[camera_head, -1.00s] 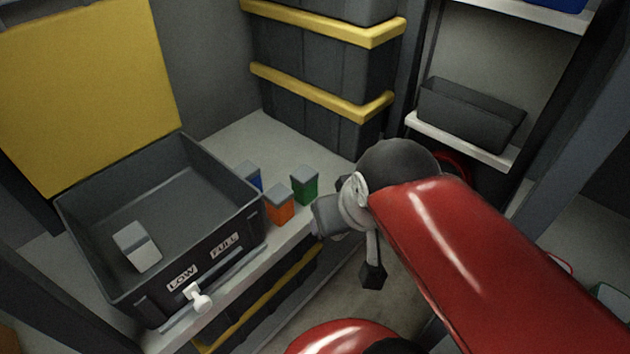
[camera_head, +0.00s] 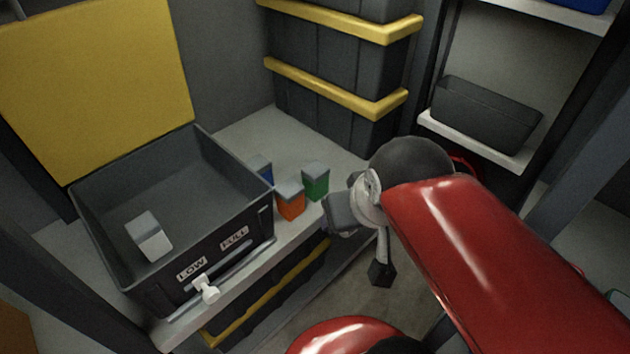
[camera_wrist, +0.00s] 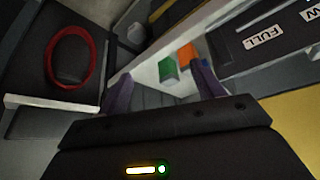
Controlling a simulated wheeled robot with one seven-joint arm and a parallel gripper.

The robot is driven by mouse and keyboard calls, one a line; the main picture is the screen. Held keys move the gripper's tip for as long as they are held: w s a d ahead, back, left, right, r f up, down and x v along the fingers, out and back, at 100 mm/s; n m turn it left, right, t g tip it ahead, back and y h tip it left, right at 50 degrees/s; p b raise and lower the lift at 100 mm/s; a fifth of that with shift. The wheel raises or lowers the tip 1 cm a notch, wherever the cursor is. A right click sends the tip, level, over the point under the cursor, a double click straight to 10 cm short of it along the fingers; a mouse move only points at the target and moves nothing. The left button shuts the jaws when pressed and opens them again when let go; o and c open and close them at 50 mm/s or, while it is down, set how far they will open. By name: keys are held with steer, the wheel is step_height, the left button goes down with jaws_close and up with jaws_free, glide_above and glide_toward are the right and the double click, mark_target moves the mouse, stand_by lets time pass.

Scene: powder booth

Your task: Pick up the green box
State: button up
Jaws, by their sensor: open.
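The green box (camera_head: 316,182) stands upright on the grey bench top near its front edge, with a grey top. In the wrist view the green box (camera_wrist: 168,70) shows just beyond and between my two fingers. My gripper (camera_wrist: 160,90) is open, with nothing between its fingers. In the head view my gripper (camera_head: 340,212) is just right of and nearer than the green box, apart from it, its fingers hard to make out.
An orange box (camera_head: 290,203) stands left of the green box, and a blue box (camera_head: 262,170) behind it. A dark open bin (camera_head: 225,255) holding a grey-white block (camera_head: 150,238) is further left. Yellow-edged dark crates (camera_head: 340,90) stand behind. A shelf bin (camera_head: 485,115) is at right.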

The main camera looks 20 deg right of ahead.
steer(key=shift+c, duration=0.4)
steer(key=shift+w, duration=0.1)
steer(key=shift+c, duration=0.8)
steer(key=n+g, duration=0.5)
steer(key=n, duration=0.1)
glide_above(315, 169)
steer(key=f, duration=0.3)
steer(key=shift+d+f, duration=0.1)
steer(key=shift+d, duration=0.1)
steer(key=shift+w+f+g, duration=0.15)
steer(key=shift+f+g, duration=0.05)
steer(key=shift+g, duration=0.1)
steer(key=shift+f, duration=0.4)
step_height(315, 169, down, 7)
steer(key=shift+a+r+b, duration=0.1)
steer(key=shift+a+b, duration=0.05)
steer(key=shift+b, duration=0.45)
